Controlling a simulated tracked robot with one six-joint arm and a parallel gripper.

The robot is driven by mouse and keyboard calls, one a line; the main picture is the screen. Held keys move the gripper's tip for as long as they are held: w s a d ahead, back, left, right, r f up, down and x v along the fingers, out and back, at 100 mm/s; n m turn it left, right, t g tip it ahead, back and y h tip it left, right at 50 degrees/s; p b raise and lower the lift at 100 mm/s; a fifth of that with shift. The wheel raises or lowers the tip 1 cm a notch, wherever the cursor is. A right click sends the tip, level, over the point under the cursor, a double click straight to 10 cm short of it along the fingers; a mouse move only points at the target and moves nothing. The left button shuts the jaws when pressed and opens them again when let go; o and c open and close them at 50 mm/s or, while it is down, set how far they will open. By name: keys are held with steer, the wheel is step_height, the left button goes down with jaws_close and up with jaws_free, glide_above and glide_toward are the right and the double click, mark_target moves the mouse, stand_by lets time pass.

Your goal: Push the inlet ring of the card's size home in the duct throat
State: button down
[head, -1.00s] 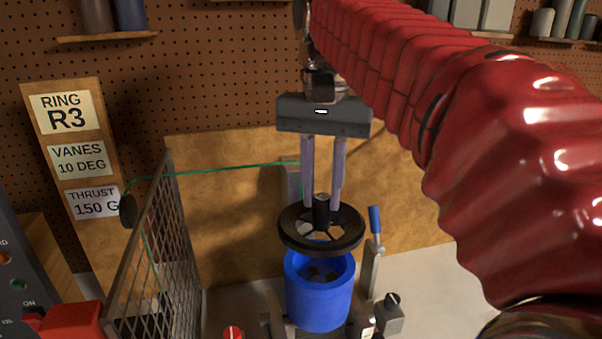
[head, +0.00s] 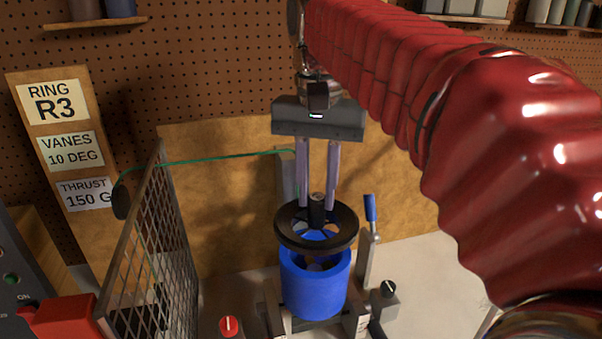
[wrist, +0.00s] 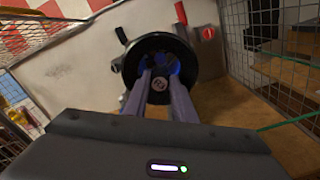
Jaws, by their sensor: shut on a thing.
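The black inlet ring (head: 337,242) has spokes and a central hub post (head: 317,208). My gripper (head: 317,204) is shut on that post and holds the ring just above the blue duct (head: 314,290), roughly over its open throat. In the head view the ring looks slightly tilted, with a gap to the duct rim at the right; whether it touches anywhere I cannot tell. The wrist view shows the ring (wrist: 190,54) from above, with blue between its spokes. The card (head: 54,102) reads RING R3, VANES 10 DEG and THRUST 150 G.
The duct stands in a metal clamp with a blue-handled lever (head: 370,212) at its right. A wire mesh guard (head: 160,255) stands at the left, and a green cord (head: 215,158) crosses behind. A red knob (head: 229,326) sits in front. Clear bench lies right of the lever.

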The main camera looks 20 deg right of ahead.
mark_target(316, 221)
steer(key=shift+f, duration=1.45)
steer(key=shift+f, duration=1.4)
steer(key=c, duration=1.4)
jaws_free()
steer(key=shift+r, duration=6.85)
steer(key=shift+s, duration=0.1)
